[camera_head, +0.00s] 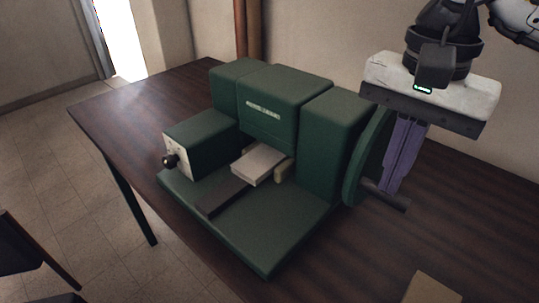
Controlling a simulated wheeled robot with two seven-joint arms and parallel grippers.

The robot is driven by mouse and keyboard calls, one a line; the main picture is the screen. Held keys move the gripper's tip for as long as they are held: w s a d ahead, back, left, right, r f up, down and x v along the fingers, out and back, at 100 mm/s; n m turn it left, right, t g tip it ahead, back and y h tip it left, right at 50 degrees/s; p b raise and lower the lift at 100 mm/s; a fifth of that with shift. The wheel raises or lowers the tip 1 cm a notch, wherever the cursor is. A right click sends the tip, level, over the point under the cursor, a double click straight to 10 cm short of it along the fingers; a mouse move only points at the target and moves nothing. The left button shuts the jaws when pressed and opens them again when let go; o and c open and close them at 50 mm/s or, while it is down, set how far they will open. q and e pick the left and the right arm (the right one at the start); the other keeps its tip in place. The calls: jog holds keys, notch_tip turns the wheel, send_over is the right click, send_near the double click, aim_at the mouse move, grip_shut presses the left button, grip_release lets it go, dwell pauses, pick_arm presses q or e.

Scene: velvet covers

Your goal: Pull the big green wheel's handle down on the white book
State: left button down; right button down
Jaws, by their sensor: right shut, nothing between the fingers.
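A green press machine (290,100) stands on the dark wooden table. Its big green wheel (359,170) is on the machine's right side, seen nearly edge-on. The wheel's dark handle (391,199) sticks out to the right near the wheel's lower part. The white book (259,163) lies flat in the machine's opening, under the middle block. My right gripper (387,190) points down with its purple fingers shut and empty, just at the handle beside the wheel. I cannot tell whether the fingertips touch the handle. My left gripper is not in view.
A control box with a dark knob (170,160) is at the machine's left. A tan object (432,290) lies at the table's front right. The table (120,115) is clear left of the machine. A wall stands behind.

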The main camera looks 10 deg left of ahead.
jog(key=shift+w+f+b, duration=0.15)
jog(key=shift+f+b, duration=0.2)
jog(key=shift+f, duration=0.3)
jog(key=shift+d+f+b, duration=0.1)
jog(key=shift+f+b, duration=0.25)
jog(key=shift+f, duration=0.1)
jog(key=shift+w+f, duration=0.1)
jog(key=shift+f, duration=0.1)
jog(key=shift+w+d+f+b, duration=0.15)
jog(key=shift+f+b, duration=0.35)
jog(key=shift+f, duration=0.05)
jog(key=shift+d+f, duration=0.1)
jog(key=shift+f, duration=0.05)
